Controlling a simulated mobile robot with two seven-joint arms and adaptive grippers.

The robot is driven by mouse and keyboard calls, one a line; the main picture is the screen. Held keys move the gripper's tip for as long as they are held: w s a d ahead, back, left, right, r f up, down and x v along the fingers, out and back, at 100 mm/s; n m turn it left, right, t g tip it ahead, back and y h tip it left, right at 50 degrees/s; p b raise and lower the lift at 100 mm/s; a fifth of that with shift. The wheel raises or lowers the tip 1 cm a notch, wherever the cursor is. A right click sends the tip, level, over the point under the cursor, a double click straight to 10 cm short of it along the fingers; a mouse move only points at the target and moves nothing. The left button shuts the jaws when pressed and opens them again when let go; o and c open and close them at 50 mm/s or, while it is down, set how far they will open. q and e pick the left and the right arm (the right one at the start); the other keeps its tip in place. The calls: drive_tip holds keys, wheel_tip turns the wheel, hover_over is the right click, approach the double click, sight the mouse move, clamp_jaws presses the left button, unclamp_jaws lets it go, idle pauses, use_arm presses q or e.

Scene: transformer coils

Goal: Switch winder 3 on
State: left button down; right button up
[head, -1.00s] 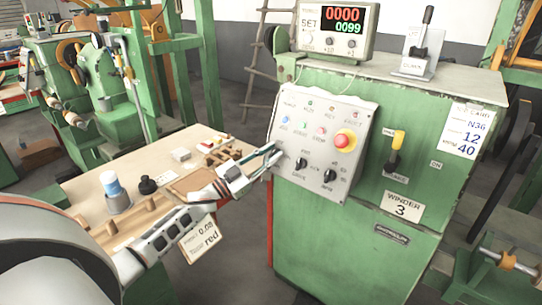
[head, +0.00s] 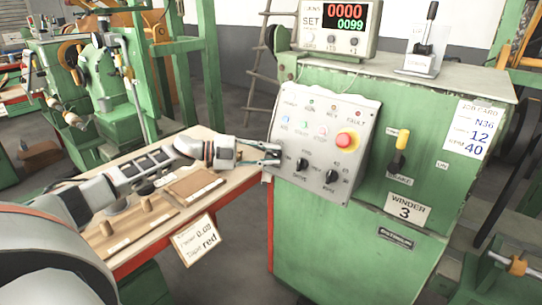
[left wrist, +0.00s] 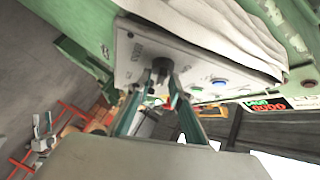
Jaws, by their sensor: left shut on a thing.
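Winder 3 is the green cabinet (head: 350,235) with a "WINDER 3" plate (head: 405,209). Its light grey control panel (head: 318,125) carries small coloured buttons, a red emergency stop button (head: 346,141) and black knobs (head: 302,164). My left gripper (head: 272,153) is at the panel's left edge. In the left wrist view, its fingers (left wrist: 161,76) are shut on a black knob (left wrist: 161,64) on the panel. The knob's label is too blurred to read. My right gripper is out of view.
A counter display (head: 336,25) on top reads 0000 and 0099. A yellow-tipped brake lever (head: 402,145) is on the cabinet front, right of the panel. My left arm spans the wooden bench (head: 150,240), with a tag (head: 196,240) hanging at its edge.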

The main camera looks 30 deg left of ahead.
use_arm(q)
drive_tip(key=shift+m+g+y, duration=0.3)
drive_tip(key=shift+m+g, duration=0.4)
drive_tip(key=shift+m, duration=0.5)
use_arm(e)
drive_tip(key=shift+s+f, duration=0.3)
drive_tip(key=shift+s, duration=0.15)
use_arm(q)
drive_tip(key=c, duration=2.2)
unclamp_jaws()
drive_tip(key=v, duration=1.2)
drive_tip(key=shift+w+r, duration=0.1)
drive_tip(key=shift+r, duration=0.1)
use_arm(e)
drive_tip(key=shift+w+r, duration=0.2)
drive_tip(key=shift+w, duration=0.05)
use_arm(q)
drive_tip(key=shift+d, duration=0.1)
